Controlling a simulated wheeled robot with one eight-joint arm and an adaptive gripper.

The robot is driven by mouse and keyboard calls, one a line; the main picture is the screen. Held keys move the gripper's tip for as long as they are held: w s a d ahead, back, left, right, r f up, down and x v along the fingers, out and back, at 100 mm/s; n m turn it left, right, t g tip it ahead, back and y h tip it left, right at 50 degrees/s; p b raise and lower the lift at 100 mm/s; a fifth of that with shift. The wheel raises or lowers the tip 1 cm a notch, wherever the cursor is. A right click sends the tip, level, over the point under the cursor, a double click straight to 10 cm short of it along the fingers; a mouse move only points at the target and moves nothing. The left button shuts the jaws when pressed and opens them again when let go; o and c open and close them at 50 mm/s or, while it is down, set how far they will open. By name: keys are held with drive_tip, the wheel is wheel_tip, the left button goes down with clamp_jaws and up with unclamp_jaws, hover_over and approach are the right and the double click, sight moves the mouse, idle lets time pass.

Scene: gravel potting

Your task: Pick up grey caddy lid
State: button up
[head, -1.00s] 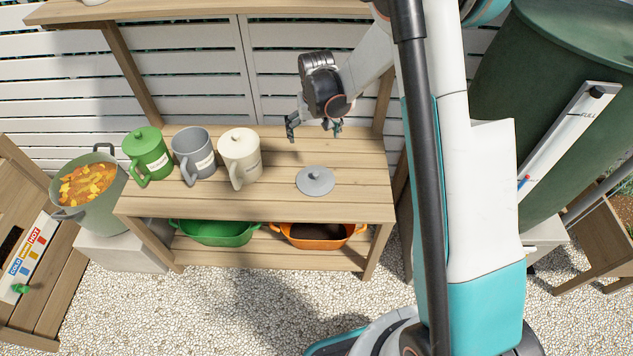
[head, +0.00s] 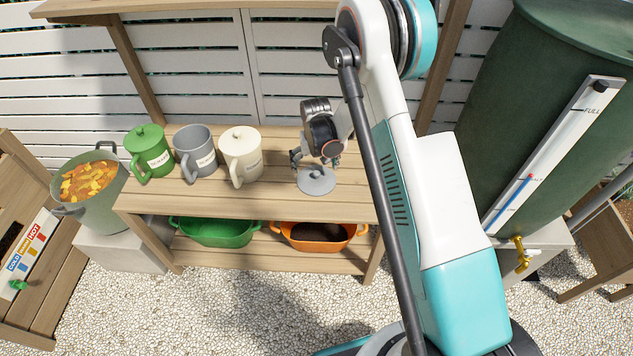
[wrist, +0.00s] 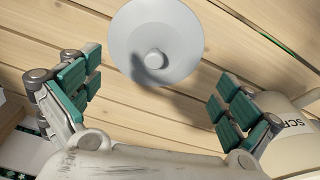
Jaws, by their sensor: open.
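The grey caddy lid (head: 317,181) lies flat on the wooden bench, right of the cream caddy. In the wrist view the lid (wrist: 180,45) is a pale grey disc with a round knob in its middle. My gripper (head: 316,163) is just above and behind the lid, pointing down. In the wrist view my gripper (wrist: 158,95) is open, its green-padded fingers wide apart and empty, with the lid ahead between them and apart from both. The grey caddy (head: 195,155) stands without a lid between the other two caddies.
The green caddy (head: 149,155) and cream caddy (head: 241,158) stand lidded on the bench (head: 350,200). The cream caddy is close to my gripper's left. Green (head: 222,232) and orange (head: 318,237) tubs sit on the lower shelf. A large green barrel (head: 540,120) stands at the right.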

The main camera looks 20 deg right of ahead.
sight(317, 173)
drive_tip(key=f+b, duration=0.2)
drive_tip(key=f, duration=0.1)
drive_tip(key=d+f+b, duration=0.1)
drive_tip(key=f, duration=0.1)
drive_tip(key=shift+w+f, duration=0.15)
drive_tip(key=shift+w, duration=0.15)
clamp_jaws()
